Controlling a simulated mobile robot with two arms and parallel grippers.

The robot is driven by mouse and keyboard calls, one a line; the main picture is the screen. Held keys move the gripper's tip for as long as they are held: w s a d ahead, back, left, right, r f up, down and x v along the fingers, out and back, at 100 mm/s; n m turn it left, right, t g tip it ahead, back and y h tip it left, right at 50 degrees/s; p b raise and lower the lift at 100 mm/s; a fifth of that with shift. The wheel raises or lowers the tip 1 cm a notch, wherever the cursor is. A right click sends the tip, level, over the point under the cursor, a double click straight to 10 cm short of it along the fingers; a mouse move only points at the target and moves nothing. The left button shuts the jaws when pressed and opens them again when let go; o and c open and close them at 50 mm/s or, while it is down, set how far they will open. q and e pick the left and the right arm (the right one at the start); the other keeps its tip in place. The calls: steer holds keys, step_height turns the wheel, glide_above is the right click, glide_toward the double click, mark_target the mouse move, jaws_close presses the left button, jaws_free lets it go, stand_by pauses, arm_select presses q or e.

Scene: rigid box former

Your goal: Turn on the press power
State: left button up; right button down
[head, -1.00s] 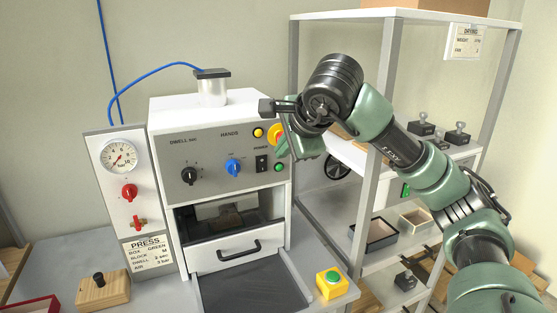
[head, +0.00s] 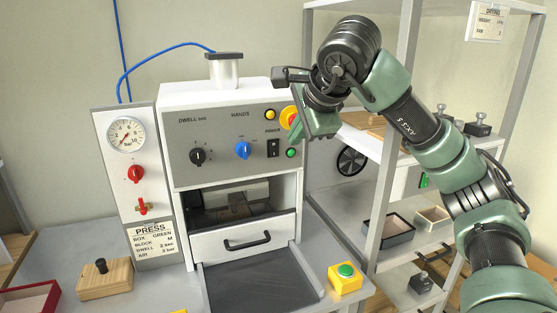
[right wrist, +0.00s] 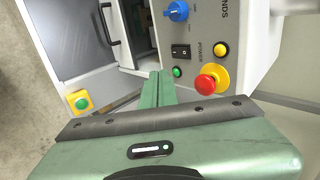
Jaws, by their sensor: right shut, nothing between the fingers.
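The press (head: 228,140) has a grey control panel. Its black POWER rocker switch (head: 273,148) sits at the panel's right, beside a green round lamp or button (head: 291,153). My right gripper (head: 291,145) is shut and empty, just in front of the panel's right edge, beside the switch. In the right wrist view, its green fingers (right wrist: 160,76) lie together, with tips near the green lamp (right wrist: 177,71) and short of the rocker switch (right wrist: 180,52). I cannot tell whether the tips touch the panel, or which way the rocker is set. My left gripper is not in view.
A red mushroom button on yellow (right wrist: 210,79) is close right of the fingers, with a yellow button (right wrist: 221,49) above. A blue HANDS knob (head: 243,150) and black dwell knob (head: 198,156) are left of the switch. A shelf rack (head: 385,150) stands right.

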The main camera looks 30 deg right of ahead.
steer(key=shift+s+r, duration=0.1)
steer(key=p, duration=0.2)
glide_toward(274, 155)
step_height(274, 155, down, 4)
steer(key=w, duration=0.1)
steer(key=w+p, duration=0.1)
steer(key=w+d+p, duration=0.1)
steer(key=w, duration=0.1)
steer(key=shift+f, duration=0.35)
steer(key=shift+f+b, duration=0.35)
steer(key=shift+b, duration=0.35)
steer(key=shift+w+t+b, duration=0.1)
steer(key=shift+t+b, duration=0.2)
steer(key=shift+r+p, duration=0.3)
